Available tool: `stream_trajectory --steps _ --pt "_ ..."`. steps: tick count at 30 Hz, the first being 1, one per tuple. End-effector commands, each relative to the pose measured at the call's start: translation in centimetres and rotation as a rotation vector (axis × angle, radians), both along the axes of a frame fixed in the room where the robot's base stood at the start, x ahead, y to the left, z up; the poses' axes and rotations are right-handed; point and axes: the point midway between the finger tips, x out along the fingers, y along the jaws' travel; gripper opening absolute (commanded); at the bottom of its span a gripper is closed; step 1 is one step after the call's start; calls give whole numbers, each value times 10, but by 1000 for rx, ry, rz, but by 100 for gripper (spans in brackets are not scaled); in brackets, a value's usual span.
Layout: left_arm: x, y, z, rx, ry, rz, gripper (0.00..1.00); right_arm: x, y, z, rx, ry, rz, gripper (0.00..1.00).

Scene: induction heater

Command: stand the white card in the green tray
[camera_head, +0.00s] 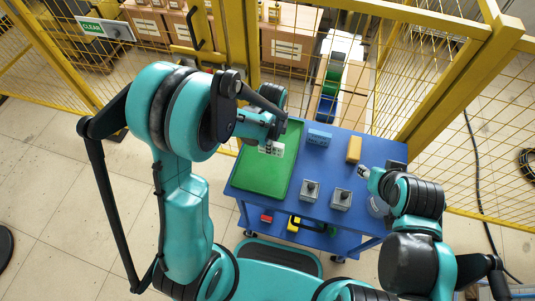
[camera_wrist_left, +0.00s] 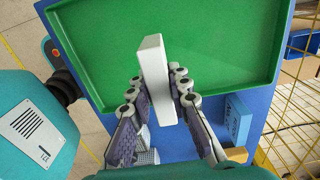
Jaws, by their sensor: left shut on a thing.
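The green tray (camera_head: 262,180) lies on the left part of the blue table. It fills the upper part of the left wrist view (camera_wrist_left: 90,55). My left gripper (camera_head: 272,147) is over the tray's far part. In the left wrist view, its fingers (camera_wrist_left: 157,86) are shut on the white card (camera_wrist_left: 155,65), a slim white block seen edge-on over the tray floor. Whether the card's lower edge touches the tray cannot be told. In the head view the card is small and partly hidden by the gripper. My right gripper (camera_head: 364,173) is over the table's right side; its finger state is unclear.
On the blue table (camera_head: 325,168) stand a blue box (camera_head: 319,138), a yellow block (camera_head: 354,149) and two grey boxes with dark knobs (camera_head: 311,190), (camera_head: 341,199). A dark box (camera_head: 396,165) is at the right edge. Yellow fencing (camera_head: 450,100) stands behind. The near tray floor is clear.

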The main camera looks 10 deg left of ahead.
Motion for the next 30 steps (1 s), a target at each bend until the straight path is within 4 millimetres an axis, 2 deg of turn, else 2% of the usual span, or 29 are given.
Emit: stream_trajectory --steps 3,7,14,26,27,28,30 --pt "-4 10 -7 0 0 1 0 0 0 -3 0 0 0 40" --pt "-4 11 -14 0 0 0 0 0 0 -6 0 0 0 40" --pt "-4 11 -47 0 0 0 0 0 0 -20 0 0 0 40" --pt "-4 11 -52 0 0 0 0 0 0 -24 0 0 0 40" --pt "-4 11 -50 0 0 0 29 0 0 -22 0 0 0 40" --pt "-4 11 -50 0 0 0 37 0 0 -22 0 0 0 40" --pt "-4 11 -50 0 0 0 39 0 0 -22 0 0 0 40"
